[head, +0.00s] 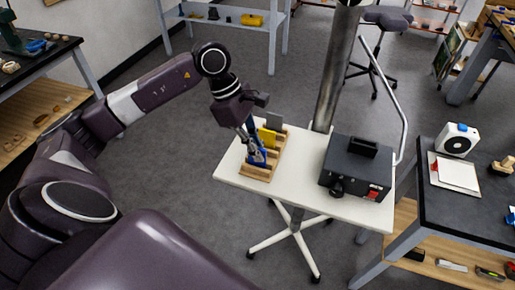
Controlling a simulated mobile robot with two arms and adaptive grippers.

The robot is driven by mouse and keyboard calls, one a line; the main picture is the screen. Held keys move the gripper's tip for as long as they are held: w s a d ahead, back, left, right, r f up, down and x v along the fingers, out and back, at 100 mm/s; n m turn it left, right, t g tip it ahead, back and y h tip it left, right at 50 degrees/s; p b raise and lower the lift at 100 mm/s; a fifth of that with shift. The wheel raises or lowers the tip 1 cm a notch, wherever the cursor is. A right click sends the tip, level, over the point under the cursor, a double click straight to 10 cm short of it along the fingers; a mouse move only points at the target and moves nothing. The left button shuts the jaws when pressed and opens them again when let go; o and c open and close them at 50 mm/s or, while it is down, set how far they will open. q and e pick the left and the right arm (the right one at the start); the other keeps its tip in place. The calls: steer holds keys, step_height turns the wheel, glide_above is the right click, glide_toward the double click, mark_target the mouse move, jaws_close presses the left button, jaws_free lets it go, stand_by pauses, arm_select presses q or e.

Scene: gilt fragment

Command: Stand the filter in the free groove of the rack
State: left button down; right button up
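The wooden rack (256,175) stands on the left part of a white cart top. A grey filter (275,121) stands towards its back and a yellow filter (267,137) in front of that. A blue filter (259,157) is upright at the front part of the rack. My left gripper (254,150) points down from above with its fingers shut on the blue filter, partly covering it. Whether the blue filter's lower edge sits fully in a groove is too small to tell. My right gripper is not in view.
A black projector-like box (352,168) stands on the cart's (290,183) right side, with a bare strip between it and the rack. A metal column (337,70) rises behind the cart. A dark bench (436,215) is at the right, another (30,66) at the far left.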

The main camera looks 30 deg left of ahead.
arm_select(q)
steer(key=shift+f, duration=0.2)
steer(key=c, duration=2.1)
jaws_free()
steer(key=shift+r, duration=0.15)
steer(key=shift+r, duration=0.25)
steer(key=b+v, duration=0.1)
steer(key=v, duration=1)
steer(key=shift+s+a+r+b, duration=0.15)
steer(key=shift+a+r+b, duration=0.15)
steer(key=shift+b, duration=0.05)
steer(key=shift+f, duration=0.1)
